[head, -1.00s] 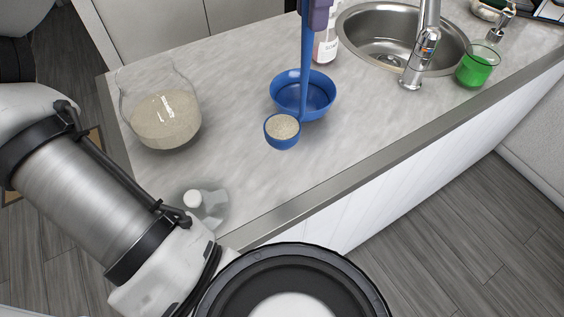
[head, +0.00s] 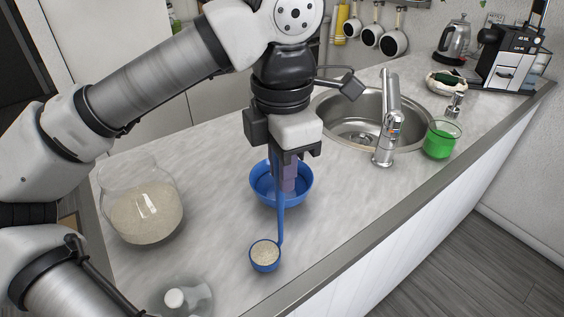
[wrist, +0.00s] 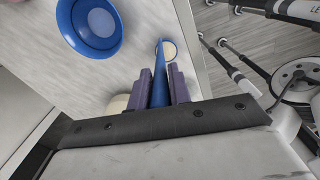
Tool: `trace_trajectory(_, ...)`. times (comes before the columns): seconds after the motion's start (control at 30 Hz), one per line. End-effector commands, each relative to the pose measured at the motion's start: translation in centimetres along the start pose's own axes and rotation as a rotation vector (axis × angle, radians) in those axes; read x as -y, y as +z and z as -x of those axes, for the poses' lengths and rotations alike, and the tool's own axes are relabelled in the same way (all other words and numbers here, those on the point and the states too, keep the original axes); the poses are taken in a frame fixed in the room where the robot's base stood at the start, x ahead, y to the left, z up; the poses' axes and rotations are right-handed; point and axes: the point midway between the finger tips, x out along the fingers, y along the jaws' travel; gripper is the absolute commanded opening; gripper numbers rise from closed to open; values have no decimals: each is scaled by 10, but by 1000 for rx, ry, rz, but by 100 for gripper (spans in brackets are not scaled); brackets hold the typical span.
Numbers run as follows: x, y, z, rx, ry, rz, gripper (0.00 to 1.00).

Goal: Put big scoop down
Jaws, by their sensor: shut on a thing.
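The big scoop (head: 265,256) is blue, with a long handle and a round cup full of pale grain. My gripper (head: 287,178) is shut on the top of its handle and points down. In the head view the cup appears at or just above the counter, in front of the blue bowl (head: 262,196); I cannot tell whether it touches. In the wrist view the blue scoop handle (wrist: 160,75) runs between the purple finger pads of my gripper (wrist: 160,88). The blue bowl (wrist: 90,25) is at the upper left there.
A glass jar of grain (head: 146,216) stands on the left of the counter (head: 215,215). A clear bottle with a white cap (head: 174,299) is at the front. The sink (head: 350,132), faucet (head: 388,120) and green cup (head: 441,138) are to the right. Counter beside the scoop is clear.

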Motion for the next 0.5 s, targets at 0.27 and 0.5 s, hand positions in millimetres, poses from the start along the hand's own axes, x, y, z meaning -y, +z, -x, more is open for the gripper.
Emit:
trace_trajectory(0.27, 0, 0, -6, 1, 0, 0, 0)
trace_trajectory(0.5, 0, 0, -4, 0, 0, 0, 41)
